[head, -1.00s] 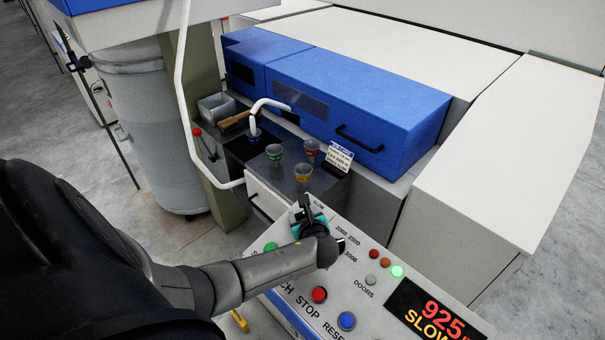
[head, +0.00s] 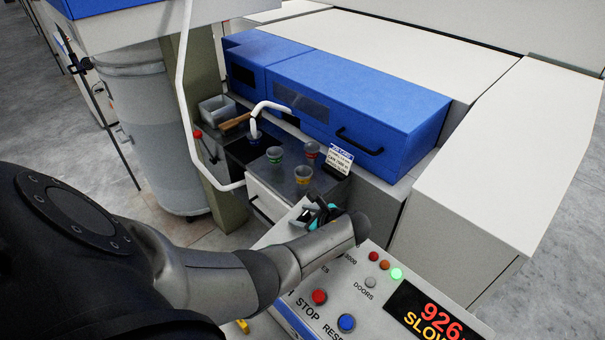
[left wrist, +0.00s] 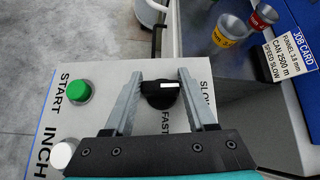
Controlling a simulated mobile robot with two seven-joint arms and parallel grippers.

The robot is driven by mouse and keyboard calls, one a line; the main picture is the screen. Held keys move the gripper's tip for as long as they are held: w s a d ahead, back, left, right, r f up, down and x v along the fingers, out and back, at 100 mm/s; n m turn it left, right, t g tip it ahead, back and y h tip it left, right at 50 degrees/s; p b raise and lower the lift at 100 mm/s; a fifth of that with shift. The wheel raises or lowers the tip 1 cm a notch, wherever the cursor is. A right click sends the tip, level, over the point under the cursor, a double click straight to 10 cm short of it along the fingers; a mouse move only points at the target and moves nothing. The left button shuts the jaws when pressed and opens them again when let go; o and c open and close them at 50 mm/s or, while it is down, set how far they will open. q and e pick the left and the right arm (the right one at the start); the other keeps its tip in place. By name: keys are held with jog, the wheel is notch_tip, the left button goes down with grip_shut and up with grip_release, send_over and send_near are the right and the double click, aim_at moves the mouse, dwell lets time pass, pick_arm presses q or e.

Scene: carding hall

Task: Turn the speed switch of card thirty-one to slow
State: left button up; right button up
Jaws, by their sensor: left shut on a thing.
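The speed switch (left wrist: 160,93) is a black knob with a white pointer line on the panel of the card. In the left wrist view its line points right, toward the word SLOW; FAST is printed below the knob. My left gripper (left wrist: 159,77) is shut on the knob, one finger at each side. In the head view my left gripper (head: 318,212) is at the panel's far corner, and my wrist hides the knob and some markings. The display (head: 432,312) reads 926 and SLOW in lit letters. My right gripper is not in view.
A green START button (left wrist: 77,91) and a white button (left wrist: 62,154) are left of the knob. Red (head: 319,297) and blue (head: 347,322) buttons sit nearer. Beyond are several cups and a job card (head: 339,158); in the left wrist view it reads SPEED SLOW.

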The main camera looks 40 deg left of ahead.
pick_arm(q)
jog(key=o, duration=1.3)
jog(key=shift+o, duration=0.2)
jog(key=p+v, duration=0.3)
jog(key=v, duration=1.2)
jog(key=shift+r, duration=0.1)
jog(key=shift+d, duration=0.1)
